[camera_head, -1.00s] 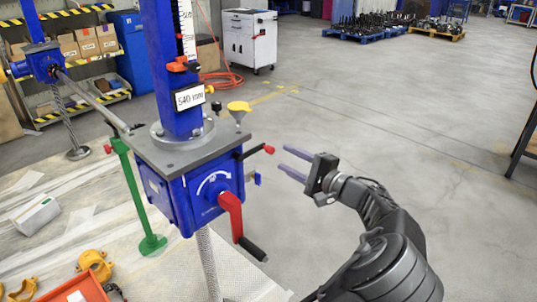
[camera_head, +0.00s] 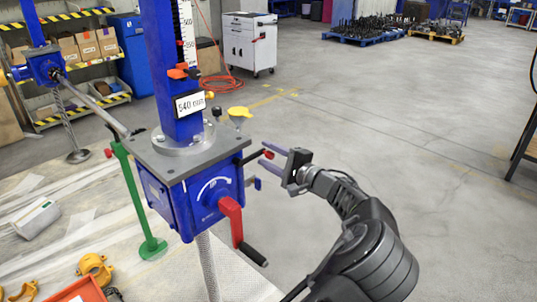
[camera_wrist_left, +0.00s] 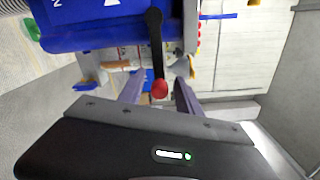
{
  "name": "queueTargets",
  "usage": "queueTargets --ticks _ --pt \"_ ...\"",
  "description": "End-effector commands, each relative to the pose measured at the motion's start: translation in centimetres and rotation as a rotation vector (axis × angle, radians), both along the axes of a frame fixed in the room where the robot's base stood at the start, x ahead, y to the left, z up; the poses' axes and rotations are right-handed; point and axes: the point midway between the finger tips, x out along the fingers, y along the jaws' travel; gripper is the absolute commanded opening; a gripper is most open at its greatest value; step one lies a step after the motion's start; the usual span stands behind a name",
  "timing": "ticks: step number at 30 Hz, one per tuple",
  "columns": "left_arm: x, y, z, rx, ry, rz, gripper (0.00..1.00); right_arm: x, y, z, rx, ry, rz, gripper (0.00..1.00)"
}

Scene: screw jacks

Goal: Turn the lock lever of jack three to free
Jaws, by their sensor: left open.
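My left gripper (camera_head: 264,152) is open at the lever's end. In the left wrist view the lever (camera_wrist_left: 155,35) hangs down, and its knob (camera_wrist_left: 159,88) shows between the two spread fingers. I see no clear contact. My right gripper is not in view.
A red crank (camera_head: 232,220) with a black handle hangs just below the lever. A yellow knob (camera_head: 239,112) stands behind the plate. A green stand (camera_head: 138,200) and another blue jack (camera_head: 47,65) are at the left.

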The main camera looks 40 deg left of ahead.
Motion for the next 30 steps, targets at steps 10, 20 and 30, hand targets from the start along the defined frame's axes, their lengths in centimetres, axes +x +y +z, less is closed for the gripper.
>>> queueTargets --ticks 10,20,30 --pt "0.03 0.13 -0.01 0.0 0.0 -0.001 0.35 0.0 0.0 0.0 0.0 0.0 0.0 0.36" --pt "0.03 0.12 0.02 0.001 0.0 0.0 0.08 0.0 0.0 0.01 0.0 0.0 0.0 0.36" --pt "0.05 0.12 0.09 0.002 0.0 -0.001 0.0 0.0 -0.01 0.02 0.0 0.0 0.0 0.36"
